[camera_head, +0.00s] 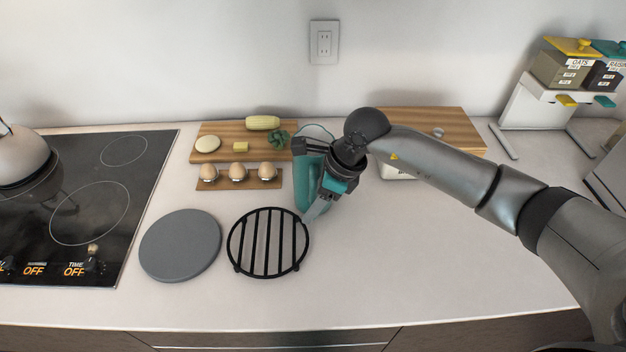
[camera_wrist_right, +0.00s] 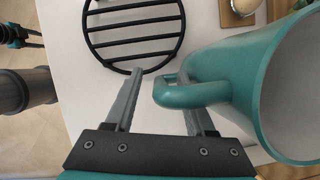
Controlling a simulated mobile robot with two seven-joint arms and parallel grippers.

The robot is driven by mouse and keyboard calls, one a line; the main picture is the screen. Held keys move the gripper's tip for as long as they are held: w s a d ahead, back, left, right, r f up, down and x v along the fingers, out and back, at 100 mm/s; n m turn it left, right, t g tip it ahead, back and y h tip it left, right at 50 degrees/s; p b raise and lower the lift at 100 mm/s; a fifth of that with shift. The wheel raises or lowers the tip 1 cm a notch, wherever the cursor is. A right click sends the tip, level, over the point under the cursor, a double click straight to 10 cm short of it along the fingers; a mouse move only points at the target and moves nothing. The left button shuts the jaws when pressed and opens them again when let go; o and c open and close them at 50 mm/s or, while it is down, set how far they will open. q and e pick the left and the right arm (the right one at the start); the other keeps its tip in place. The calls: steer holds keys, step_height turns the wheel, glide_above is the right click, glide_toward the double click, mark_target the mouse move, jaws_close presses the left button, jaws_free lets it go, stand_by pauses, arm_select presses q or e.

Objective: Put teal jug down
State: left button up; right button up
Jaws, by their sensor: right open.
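The teal jug (camera_head: 308,180) stands on the white counter, just right of the egg holder and behind the black trivet. My right gripper (camera_head: 318,212) is at the jug's near right side and hides part of it. In the right wrist view the jug (camera_wrist_right: 235,70) fills the right side, with its handle (camera_wrist_right: 185,95) reaching toward the space between the fingers. The right gripper (camera_wrist_right: 158,80) is open, its fingers apart. My left gripper (camera_wrist_right: 18,35) seems to show small at the upper left there; its jaws are too small to judge.
A black round trivet (camera_head: 268,242) and a grey disc (camera_head: 180,245) lie left of the gripper. An egg holder (camera_head: 240,184) and a cutting board with food (camera_head: 222,129) are behind. Another board (camera_head: 455,128) and dispensers (camera_head: 560,75) are right. The front right counter is clear.

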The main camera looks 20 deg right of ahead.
steer(key=shift+f, duration=0.1)
steer(key=shift+c, duration=0.3)
jaws_close()
stand_by(0.9)
steer(key=shift+w, duration=0.15)
